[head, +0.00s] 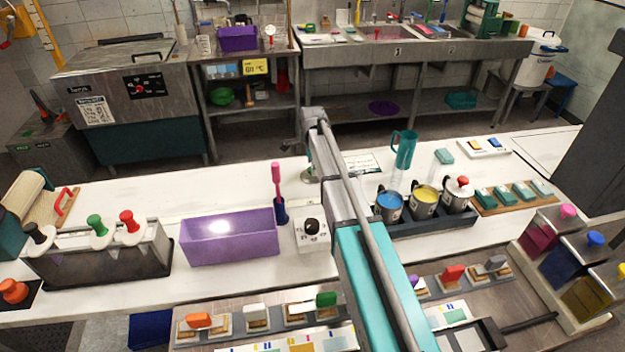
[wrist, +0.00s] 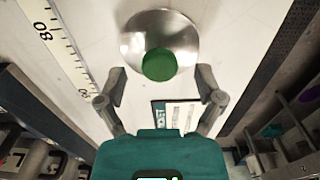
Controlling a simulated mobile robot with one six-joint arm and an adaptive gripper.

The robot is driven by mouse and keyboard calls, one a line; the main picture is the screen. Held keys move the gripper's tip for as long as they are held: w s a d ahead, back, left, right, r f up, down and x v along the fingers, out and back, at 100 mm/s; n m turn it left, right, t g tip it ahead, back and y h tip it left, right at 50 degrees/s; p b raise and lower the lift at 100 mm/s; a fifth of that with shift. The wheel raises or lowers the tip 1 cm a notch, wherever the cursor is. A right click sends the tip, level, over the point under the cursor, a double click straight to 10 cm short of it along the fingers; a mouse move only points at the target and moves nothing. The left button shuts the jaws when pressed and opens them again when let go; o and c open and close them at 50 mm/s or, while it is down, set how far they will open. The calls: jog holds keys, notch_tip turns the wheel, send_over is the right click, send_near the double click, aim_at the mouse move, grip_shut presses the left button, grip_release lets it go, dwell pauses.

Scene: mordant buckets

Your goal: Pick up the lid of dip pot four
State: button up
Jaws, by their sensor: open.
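A round shiny steel lid (wrist: 133,42) with a green knob (wrist: 160,65) lies on the white worktop in the wrist view. My gripper (wrist: 161,74) is open, with one finger on each side of the green knob. I cannot tell whether the fingers touch the lid. In the head view my arm covers most of this spot. A dark rack (head: 435,230) to the right holds a pot with blue liquid (head: 390,205), a pot with yellow liquid (head: 424,203) and a lidded pot with a red knob (head: 459,192). No pot number is readable.
A measuring strip (wrist: 62,45) runs left of the lid. A printed card (wrist: 177,115) lies near it. A teal jug (head: 404,150) stands behind the rack. A purple bin (head: 229,240) and a pink-handled tool (head: 278,195) stand to the left. The worktop behind the bin is clear.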

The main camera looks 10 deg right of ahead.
jog(key=shift+f+b, duration=0.5)
jog(key=shift+f, duration=0.25)
grip_shut()
dwell(0.4)
jog(key=shift+r, duration=0.15)
notch_tip(320, 180, up, 2)
jog(key=p, duration=0.3)
jog(key=shift+r, duration=0.25)
jog(key=s+a+r+p, duration=0.2)
jog(key=s+r+p, duration=0.8)
jog(key=s, duration=0.3)
jog(key=shift+s+a, duration=0.3)
jog(key=shift+s, duration=0.1)
jog(key=shift+r, duration=0.1)
